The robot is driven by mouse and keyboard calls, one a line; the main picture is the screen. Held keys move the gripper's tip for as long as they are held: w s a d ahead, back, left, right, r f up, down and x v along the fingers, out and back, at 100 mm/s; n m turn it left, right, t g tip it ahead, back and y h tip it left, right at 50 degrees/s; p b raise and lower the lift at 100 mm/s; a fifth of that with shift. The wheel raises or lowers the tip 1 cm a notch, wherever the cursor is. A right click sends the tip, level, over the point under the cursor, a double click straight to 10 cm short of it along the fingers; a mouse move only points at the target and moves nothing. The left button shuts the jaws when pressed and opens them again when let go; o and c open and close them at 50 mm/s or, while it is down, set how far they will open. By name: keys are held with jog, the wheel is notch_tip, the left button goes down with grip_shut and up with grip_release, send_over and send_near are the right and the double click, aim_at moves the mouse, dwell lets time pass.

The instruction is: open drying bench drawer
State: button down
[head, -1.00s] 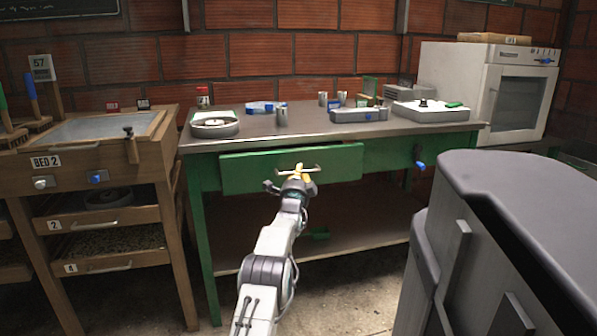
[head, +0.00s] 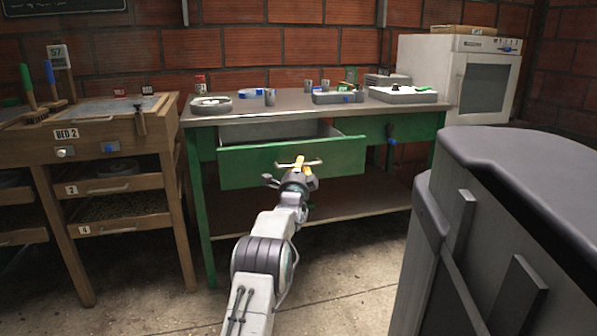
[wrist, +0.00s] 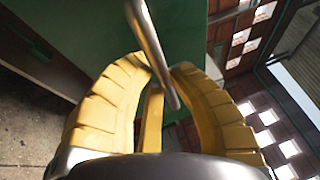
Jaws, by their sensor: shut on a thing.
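The green drawer (head: 250,165) of the green bench (head: 200,190) is pulled partly out, and its grey inside (head: 270,132) shows behind the front. My gripper (head: 300,165) is at the middle of the drawer front, shut on the drawer's metal handle (head: 316,162). In the wrist view the yellow fingers (wrist: 158,80) close around the handle bar (wrist: 150,40), and the green drawer front (wrist: 50,40) is behind it. The inside floor of the drawer is hidden by its front.
A wooden bed unit labelled BED 2 (head: 90,133) stands at the left. A large grey bin-like body (head: 520,170) stands close at the right. The metal bench top (head: 285,103) carries dishes and trays. A white oven (head: 460,75) is at the back right. Concrete floor (head: 340,270) is clear in front.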

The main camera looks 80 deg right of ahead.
jog(key=shift+a, duration=0.45)
jog(key=c, duration=1.5)
grip_release()
jog(key=shift+w, duration=0.15)
jog(key=o, duration=0.4)
jog(key=shift+s, duration=0.2)
jog(key=shift+w+a+f, duration=0.1)
jog(key=shift+a+f, duration=0.25)
jog(key=shift+a, duration=1.6)
jog(key=shift+w+a+f, duration=0.1)
jog(key=shift+a+f, duration=0.3)
jog(key=shift+a, duration=1.6)
jog(key=shift+a+f, duration=0.35)
jog(key=shift+a, duration=1.6)
